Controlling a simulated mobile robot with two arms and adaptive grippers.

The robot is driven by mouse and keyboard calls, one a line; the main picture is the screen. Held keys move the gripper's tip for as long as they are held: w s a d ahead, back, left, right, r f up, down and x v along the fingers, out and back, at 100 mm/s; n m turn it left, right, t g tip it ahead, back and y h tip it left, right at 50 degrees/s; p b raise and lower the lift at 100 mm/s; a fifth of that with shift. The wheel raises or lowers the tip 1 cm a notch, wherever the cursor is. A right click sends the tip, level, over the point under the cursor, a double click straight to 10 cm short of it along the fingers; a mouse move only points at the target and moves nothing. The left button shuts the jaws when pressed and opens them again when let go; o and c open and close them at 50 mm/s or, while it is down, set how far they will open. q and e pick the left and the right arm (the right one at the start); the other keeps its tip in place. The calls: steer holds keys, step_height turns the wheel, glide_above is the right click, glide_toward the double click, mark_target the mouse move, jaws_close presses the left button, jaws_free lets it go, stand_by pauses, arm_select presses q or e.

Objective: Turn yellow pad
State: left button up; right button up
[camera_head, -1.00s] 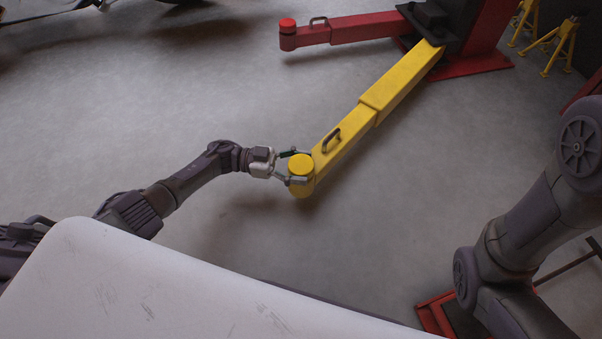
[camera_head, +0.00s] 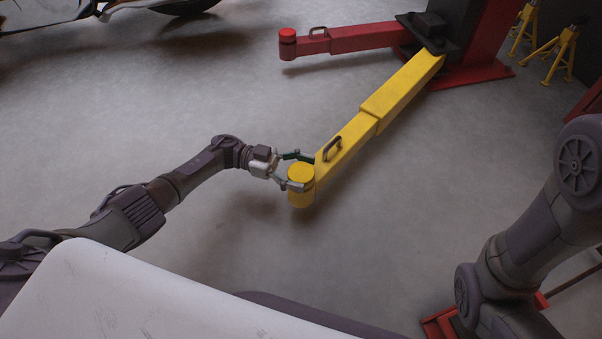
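The yellow pad (camera_head: 301,172) is a round disc on top of the outer end of the yellow lift arm (camera_head: 352,143). My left gripper (camera_head: 302,173) reaches in from the left at the pad, with its two fingers spread apart. One finger is at the far side of the pad and one at the near left side. I cannot tell whether either finger touches it. My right gripper is out of view; only my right arm shows at the right edge.
A red lift arm (camera_head: 350,38) with a red pad (camera_head: 288,34) extends left from the lift post (camera_head: 480,40). Yellow jack stands (camera_head: 562,52) stand at the upper right. A black handle (camera_head: 332,148) sits on the yellow arm. The grey floor (camera_head: 180,100) is mostly clear.

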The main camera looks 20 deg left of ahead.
arm_select(q)
steer(key=shift+o, duration=0.9)
steer(key=shift+f, duration=0.1)
steer(key=shift+s+f, duration=0.1)
steer(key=shift+a, duration=0.1)
steer(key=a, duration=1.1)
steer(key=shift+a, duration=0.4)
